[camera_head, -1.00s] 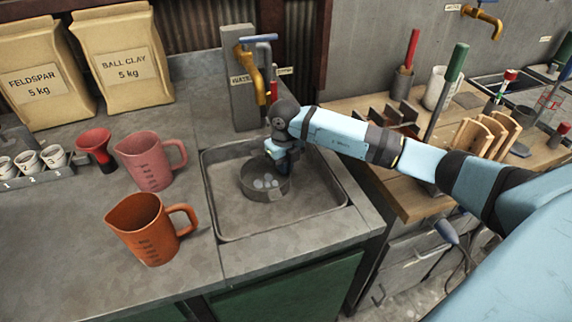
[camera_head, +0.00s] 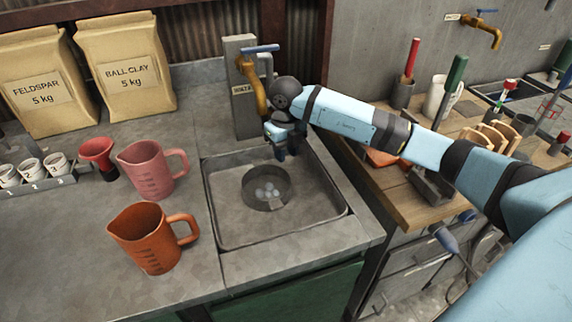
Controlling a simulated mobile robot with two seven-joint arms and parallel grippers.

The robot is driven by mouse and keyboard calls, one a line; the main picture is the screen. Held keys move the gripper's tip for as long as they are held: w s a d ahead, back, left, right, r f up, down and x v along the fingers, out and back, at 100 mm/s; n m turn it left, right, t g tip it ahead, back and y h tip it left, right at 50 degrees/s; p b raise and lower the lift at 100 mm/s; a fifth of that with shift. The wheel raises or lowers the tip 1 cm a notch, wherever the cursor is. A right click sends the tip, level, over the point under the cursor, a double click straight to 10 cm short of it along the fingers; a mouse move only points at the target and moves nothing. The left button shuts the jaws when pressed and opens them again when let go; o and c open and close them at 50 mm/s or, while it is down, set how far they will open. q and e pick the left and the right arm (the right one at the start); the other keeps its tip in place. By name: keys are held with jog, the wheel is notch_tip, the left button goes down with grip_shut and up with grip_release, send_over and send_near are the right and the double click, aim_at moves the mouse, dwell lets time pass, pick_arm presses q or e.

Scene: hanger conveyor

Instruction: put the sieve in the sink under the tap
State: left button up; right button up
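The sieve (camera_head: 252,200), a round dark grey pan with pale round lumps and a small light piece in it, stands in the sink (camera_head: 318,215), left of the basin's middle. The brass tap (camera_head: 251,82) with a blue lever is on a grey post behind the sink, and its spout points down near the basin's back edge. My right gripper (camera_head: 287,153) is above the back of the basin beside the spout, apart from the sieve. Its fingers look parted, with nothing seen between them. My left gripper is not in view.
An orange jug (camera_head: 148,240) and a pink jug (camera_head: 147,172) stand left of the sink, with a red funnel (camera_head: 98,152) and numbered cups behind. Two clay bags (camera_head: 125,65) are at the back. A wooden bench with tools is on the right.

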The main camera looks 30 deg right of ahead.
jog(key=shift+r, duration=1.9)
